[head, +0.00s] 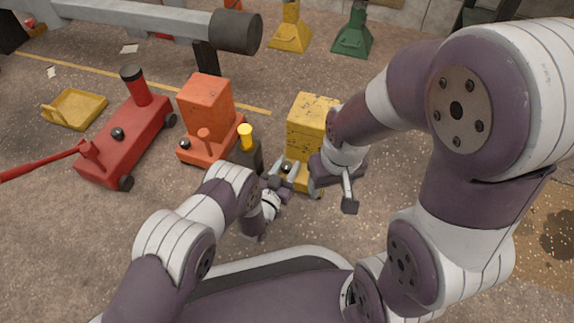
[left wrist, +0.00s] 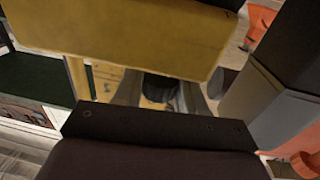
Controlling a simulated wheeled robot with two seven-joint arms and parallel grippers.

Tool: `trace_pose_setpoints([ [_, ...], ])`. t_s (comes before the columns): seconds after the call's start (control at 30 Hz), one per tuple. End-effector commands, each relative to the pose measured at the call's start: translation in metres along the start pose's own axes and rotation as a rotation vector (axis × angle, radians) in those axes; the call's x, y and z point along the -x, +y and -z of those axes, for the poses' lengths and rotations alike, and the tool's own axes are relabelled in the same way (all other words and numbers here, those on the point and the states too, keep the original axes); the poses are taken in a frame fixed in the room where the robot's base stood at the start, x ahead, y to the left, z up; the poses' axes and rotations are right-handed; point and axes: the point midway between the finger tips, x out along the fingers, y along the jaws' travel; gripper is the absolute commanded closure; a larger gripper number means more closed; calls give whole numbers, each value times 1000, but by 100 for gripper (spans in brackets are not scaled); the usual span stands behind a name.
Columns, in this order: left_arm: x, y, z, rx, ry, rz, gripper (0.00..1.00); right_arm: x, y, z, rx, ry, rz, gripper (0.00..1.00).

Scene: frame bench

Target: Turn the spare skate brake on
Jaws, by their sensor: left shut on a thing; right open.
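A yellow block-shaped unit (head: 311,117) stands on the floor in the middle of the head view, with a low front part partly hidden by my grippers. My left gripper (head: 284,178) is at its front left and is shut on a small dark round knob, which shows between the fingers in the left wrist view (left wrist: 158,88). My right gripper (head: 333,187) is open and empty, just right of the yellow unit's front. I cannot tell which unit is the spare skate, nor the brake's setting.
An orange unit (head: 205,104) and a dark block with a yellow cap (head: 246,139) stand left of the yellow unit. A red jack (head: 125,139) with a long handle and a yellow tray (head: 74,108) lie further left. Yellow and green stands (head: 353,38) are behind.

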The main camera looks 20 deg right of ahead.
Motion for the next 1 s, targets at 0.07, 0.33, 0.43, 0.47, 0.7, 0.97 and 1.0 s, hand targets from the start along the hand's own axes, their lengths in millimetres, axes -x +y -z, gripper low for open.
trace_pose_setpoints([
  [0.07,0,2,1,0,-3,50,90,4,0,0,0,0,0,39],
  [0.33,1,2,-2,1,-4,265,90,4,0,1,0,0,0,39],
  [0.43,0,2,-3,1,-3,339,90,2,0,0,0,0,0,39],
  [0.47,0,2,-3,2,-3,360,90,2,0,0,0,0,0,39],
  [0.7,0,1,-3,0,-4,489,90,-4,0,0,0,0,0,39],
  [0.97,1,0,-3,0,-6,556,90,-7,0,-1,0,0,0,39],
  [1.0,1,0,-2,0,-6,561,90,-7,0,-1,0,0,0,39],
])
